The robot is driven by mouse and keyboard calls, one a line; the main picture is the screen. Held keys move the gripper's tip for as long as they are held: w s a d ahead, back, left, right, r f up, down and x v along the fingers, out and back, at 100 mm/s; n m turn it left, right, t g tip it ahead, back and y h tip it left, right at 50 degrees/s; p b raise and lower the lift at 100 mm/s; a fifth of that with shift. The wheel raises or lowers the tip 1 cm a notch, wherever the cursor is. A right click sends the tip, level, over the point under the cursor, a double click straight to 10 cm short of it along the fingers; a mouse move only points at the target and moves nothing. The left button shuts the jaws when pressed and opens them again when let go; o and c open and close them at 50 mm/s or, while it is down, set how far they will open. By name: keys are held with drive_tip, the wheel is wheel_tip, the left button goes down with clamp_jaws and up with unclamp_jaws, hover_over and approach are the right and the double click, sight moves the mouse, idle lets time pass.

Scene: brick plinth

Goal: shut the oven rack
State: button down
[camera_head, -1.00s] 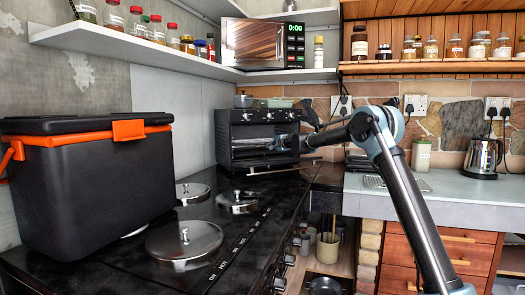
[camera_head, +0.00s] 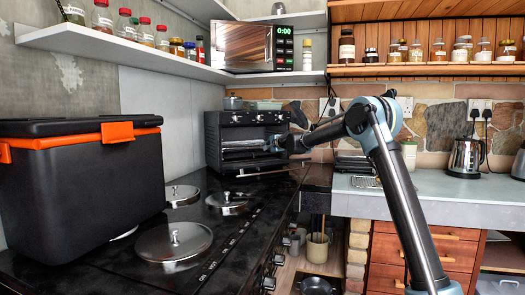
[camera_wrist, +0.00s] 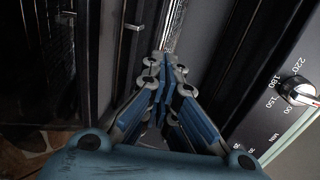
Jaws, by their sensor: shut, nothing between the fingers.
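The small black oven (camera_head: 212,135) stands at the far end of the dark counter, against the grey wall. Its front is open, with the door lowered and a handle bar (camera_head: 268,172) in front. A grey metal rack (camera_head: 242,152) shows inside the opening; how far it sticks out is hard to tell. My gripper (camera_head: 273,144) is at the right part of the oven's front. In the wrist view my gripper (camera_wrist: 165,62) is shut and empty, its tips close to a bright metal strip (camera_wrist: 176,25), perhaps the rack. I cannot tell whether they touch.
An oven dial knob (camera_wrist: 298,91) is close on the right in the wrist view. Pan lids (camera_head: 174,241) lie on the dark hob. A black cooler box (camera_head: 85,200) stands at left. A microwave (camera_head: 252,46) and jars sit on shelves above. A kettle (camera_head: 465,158) stands at right.

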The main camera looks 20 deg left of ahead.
drive_tip(key=v, duration=0.8)
drive_tip(key=shift+s+d, duration=0.15)
drive_tip(key=shift+d, duration=0.15)
drive_tip(key=shift+s+d, duration=0.1)
drive_tip(key=shift+d, duration=0.15)
drive_tip(key=s+d+f+n+g+h, duration=0.1)
drive_tip(key=s+d+f+n+h, duration=0.1)
drive_tip(key=s+d, duration=0.7)
drive_tip(key=s+d+f+n+g+h, duration=0.1)
drive_tip(key=s+d+f+n, duration=0.3)
drive_tip(key=d, duration=0.9)
drive_tip(key=s+d+f+g+h, duration=0.1)
drive_tip(key=s+d+h, duration=0.1)
drive_tip(key=s+d, duration=0.75)
drive_tip(key=s+d+f+n+g+h, duration=0.1)
drive_tip(key=s+d+f+h, duration=0.1)
drive_tip(key=s+d+f, duration=0.6)
drive_tip(key=s+d+f+g+h, duration=0.2)
drive_tip(key=s+d+f, duration=0.6)
drive_tip(key=s, duration=0.6)
drive_tip(key=s+d+f+n+g+h, duration=0.1)
drive_tip(key=s+d+f+g+h, duration=0.1)
drive_tip(key=s+d+f, duration=0.7)
drive_tip(key=s+d, duration=0.2)
drive_tip(key=shift+s+n+h, duration=0.3)
